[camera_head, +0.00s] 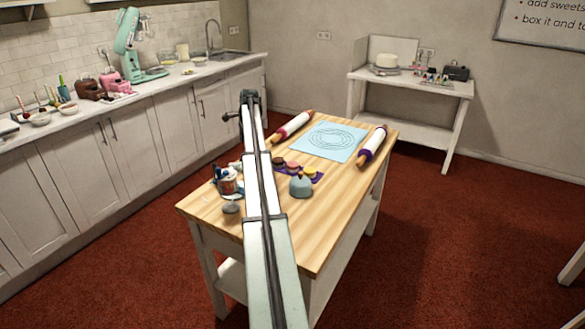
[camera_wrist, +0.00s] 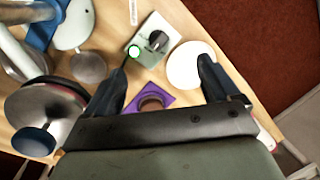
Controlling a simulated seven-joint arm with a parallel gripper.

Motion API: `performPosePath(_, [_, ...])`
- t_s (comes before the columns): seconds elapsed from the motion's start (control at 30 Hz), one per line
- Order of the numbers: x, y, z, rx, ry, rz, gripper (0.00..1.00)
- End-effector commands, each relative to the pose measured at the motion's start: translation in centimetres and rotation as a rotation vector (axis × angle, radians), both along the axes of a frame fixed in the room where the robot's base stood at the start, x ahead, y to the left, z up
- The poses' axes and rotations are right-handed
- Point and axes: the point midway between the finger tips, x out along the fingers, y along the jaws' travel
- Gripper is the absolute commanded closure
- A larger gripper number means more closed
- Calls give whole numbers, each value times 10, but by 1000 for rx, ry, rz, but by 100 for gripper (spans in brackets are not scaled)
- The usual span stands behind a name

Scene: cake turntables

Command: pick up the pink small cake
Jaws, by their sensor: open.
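My gripper (camera_wrist: 163,66) is open and empty in the wrist view, its two dark fingers spread above the wooden table. A purple square mat (camera_wrist: 166,99) lies below, between the fingers, with a brownish round piece (camera_wrist: 150,104) on it. I cannot tell which is the pink small cake. I cannot make out a clearly pink cake in the wrist view; the gripper body hides part of the table.
Two rolling pins (camera_head: 292,125) (camera_head: 373,145) flank a blue mat (camera_head: 343,151). In the wrist view a pale disc (camera_wrist: 184,66) lies near the right finger.

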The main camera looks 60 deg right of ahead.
Motion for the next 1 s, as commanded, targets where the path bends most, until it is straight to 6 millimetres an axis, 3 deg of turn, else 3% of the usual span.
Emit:
performPosePath(0.03, [-29,-19,7,5,28,-39,11])
performPosePath(0.2, [-108,-60,26,26,113,-143,11])
performPosePath(0.4, [-167,-84,40,46,174,-223,11])
performPosePath(0.5, [-178,-88,42,50,188,-238,11])
performPosePath(0.67, [-182,-89,34,52,193,-242,11])
performPosePath(1.0, [-181,-88,-18,53,193,-241,11])
